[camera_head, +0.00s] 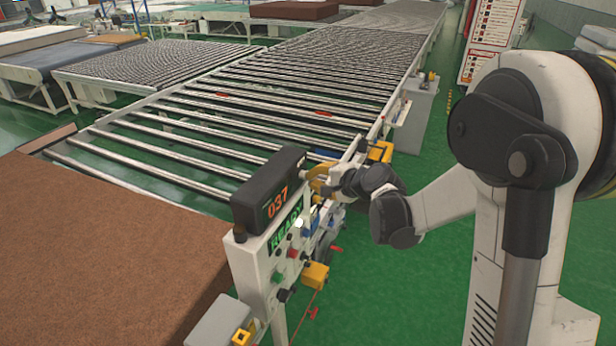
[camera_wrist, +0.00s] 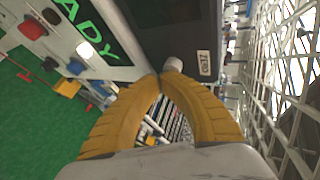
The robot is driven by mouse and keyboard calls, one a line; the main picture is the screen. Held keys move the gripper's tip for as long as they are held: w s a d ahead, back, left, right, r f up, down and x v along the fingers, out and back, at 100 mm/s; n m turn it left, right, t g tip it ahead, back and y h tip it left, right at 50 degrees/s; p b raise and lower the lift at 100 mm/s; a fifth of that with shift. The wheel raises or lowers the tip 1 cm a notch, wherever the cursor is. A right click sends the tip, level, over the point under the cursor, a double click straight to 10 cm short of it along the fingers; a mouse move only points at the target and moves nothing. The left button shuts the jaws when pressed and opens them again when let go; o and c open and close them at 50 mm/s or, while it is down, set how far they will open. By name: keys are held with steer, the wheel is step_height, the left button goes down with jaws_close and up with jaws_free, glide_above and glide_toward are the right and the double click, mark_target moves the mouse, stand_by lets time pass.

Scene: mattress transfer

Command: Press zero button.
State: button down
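The zero button (camera_wrist: 173,65) is a small pale cylinder on the side of the dark display box, beside a white label (camera_wrist: 203,63) reading ZERO. In the wrist view, the two curved yellow fingers of my gripper (camera_wrist: 159,78) meet at their tips, with nothing seen between them. The tips are right at the button; I cannot tell whether they touch it. In the head view, my gripper (camera_head: 315,182) is at the right side of the display box (camera_head: 267,188), which shows 037 in orange.
A green READY panel (camera_head: 287,229) and several coloured buttons sit on the pale control post below the display. A brown mattress (camera_head: 110,250) lies at left. A roller conveyor (camera_head: 240,115) runs away behind the post. Green floor (camera_head: 400,290) is open at right.

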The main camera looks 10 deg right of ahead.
steer(key=shift+w+a, duration=0.25)
steer(key=shift+a, duration=0.05)
steer(key=shift+s+d, duration=0.1)
steer(key=shift+d, duration=0.05)
stand_by(0.6)
steer(key=shift+s+d+b, duration=0.35)
steer(key=shift+s+d, duration=0.35)
steer(key=shift+d, duration=0.2)
steer(key=s+d, duration=0.1)
steer(key=d, duration=0.1)
steer(key=s+d, duration=0.2)
steer(key=shift+b, duration=0.4)
